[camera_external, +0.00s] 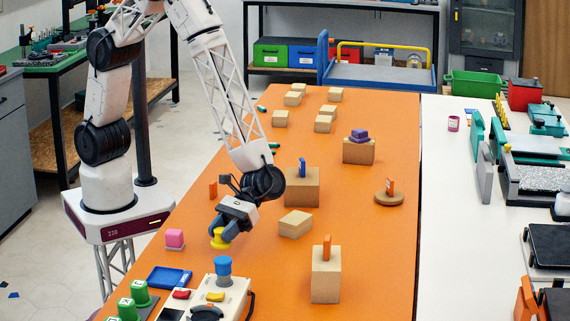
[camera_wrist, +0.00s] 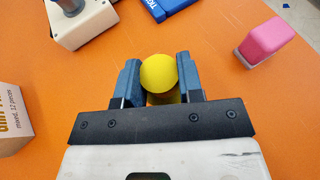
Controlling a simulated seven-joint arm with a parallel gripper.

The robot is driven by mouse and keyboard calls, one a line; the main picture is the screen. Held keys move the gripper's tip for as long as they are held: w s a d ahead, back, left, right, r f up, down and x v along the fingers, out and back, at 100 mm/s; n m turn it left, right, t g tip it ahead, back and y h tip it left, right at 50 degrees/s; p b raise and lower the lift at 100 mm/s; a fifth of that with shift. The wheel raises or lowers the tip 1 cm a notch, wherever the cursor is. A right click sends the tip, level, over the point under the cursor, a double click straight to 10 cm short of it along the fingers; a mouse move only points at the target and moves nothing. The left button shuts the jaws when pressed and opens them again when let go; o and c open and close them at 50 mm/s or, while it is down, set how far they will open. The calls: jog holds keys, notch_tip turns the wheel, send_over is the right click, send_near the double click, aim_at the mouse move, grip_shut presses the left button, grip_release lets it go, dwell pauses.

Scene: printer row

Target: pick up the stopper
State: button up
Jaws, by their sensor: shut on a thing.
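The stopper, a yellow piece with a round ball top (camera_wrist: 159,73), is between the two blue-grey fingers of my gripper (camera_wrist: 157,85) in the wrist view. My gripper is shut on it, with a finger touching each side. In the external view the yellow stopper (camera_external: 218,239) shows under my gripper (camera_external: 228,228) near the left edge of the orange table. Its lower part is partly hidden by the fingers, and I cannot tell whether its base touches the table.
A pink block (camera_external: 174,238) stands just left of the stopper. Cardboard boxes (camera_external: 326,275) stand to the right.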

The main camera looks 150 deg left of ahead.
jog(key=s, duration=0.4)
jog(key=s+d+r, duration=0.1)
jog(key=s, duration=0.8)
jog(key=shift+s+d+r, duration=0.15)
jog(key=shift+s, duration=0.2)
